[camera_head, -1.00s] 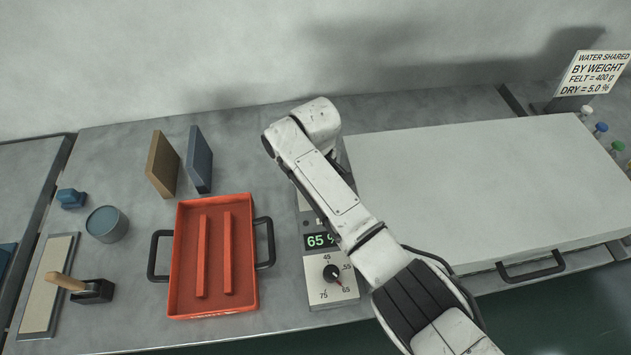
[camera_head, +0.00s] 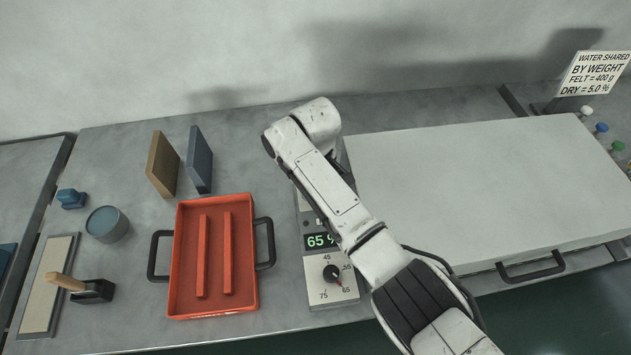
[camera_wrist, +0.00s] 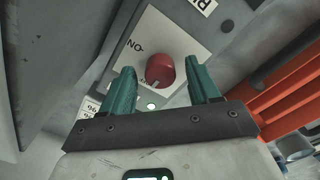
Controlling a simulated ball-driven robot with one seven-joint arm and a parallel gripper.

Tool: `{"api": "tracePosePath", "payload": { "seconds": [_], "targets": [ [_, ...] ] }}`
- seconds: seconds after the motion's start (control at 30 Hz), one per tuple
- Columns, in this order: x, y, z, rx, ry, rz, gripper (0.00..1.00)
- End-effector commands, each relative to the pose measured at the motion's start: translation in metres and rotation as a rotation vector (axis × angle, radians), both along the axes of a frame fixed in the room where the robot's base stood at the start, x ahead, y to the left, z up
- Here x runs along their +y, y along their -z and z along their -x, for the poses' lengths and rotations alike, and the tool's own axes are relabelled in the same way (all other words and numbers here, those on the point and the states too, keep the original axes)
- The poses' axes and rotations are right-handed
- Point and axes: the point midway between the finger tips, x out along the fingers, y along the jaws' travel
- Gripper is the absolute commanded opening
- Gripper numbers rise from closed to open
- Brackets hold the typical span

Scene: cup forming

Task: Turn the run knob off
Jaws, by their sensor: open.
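The red run knob (camera_wrist: 160,71) sits on a pale plate (camera_wrist: 183,43) in the wrist view. "ON" is printed beside it, and a small, partly legible mark is at its lower left. A white pointer line shows at the knob's lower edge, near that small mark. My gripper (camera_wrist: 162,74) is open, with its green fingers on either side of the knob and gaps showing. I cannot tell how far above the plate the fingertips are. In the head view my arm hides the run knob and gripper.
The control box shows a "65 %" display (camera_head: 318,241) and a black dial (camera_head: 331,273) pointing toward 65. An orange-red tray (camera_head: 213,311) stands left of the box. A large pale slab (camera_head: 480,185) lies to the right. A small white light (camera_wrist: 151,106) shows near the knob.

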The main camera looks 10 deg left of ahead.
Motion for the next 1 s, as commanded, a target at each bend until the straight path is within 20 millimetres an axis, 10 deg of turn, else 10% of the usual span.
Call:
{"api": "tracePosePath", "payload": {
  "seconds": [0.7,1.0],
  "targets": [
    [0.001,-0.099,-0.001,-0.002,-0.001,-0.001,0.61],
    [0.000,-0.108,0.000,0.000,0.000,0.000,0.61]
  ]
}}
